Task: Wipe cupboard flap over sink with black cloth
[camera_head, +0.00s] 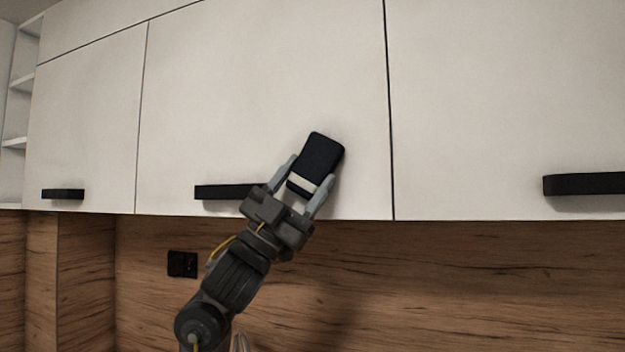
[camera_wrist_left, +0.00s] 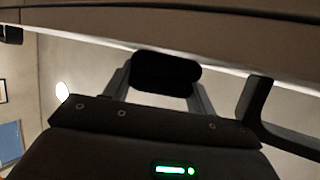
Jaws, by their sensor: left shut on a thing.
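The black cloth (camera_head: 321,155) is a folded, pad-like black piece with a pale band near its lower end. My left gripper (camera_head: 305,186) is shut on it and holds it up at the white cupboard flap (camera_head: 265,85), right of the flap's black handle. In the left wrist view the black cloth (camera_wrist_left: 165,74) sits between the two fingers, close to the flap's surface. Whether it touches the flap I cannot tell for sure. The sink is not in view.
The black bar handle (camera_head: 222,191) stands out just left of the gripper. Other white flaps flank this one, with handles at left (camera_head: 62,194) and right (camera_head: 585,184). A black socket (camera_head: 182,264) is on the wood splashback (camera_head: 480,280). Open shelves are at far left.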

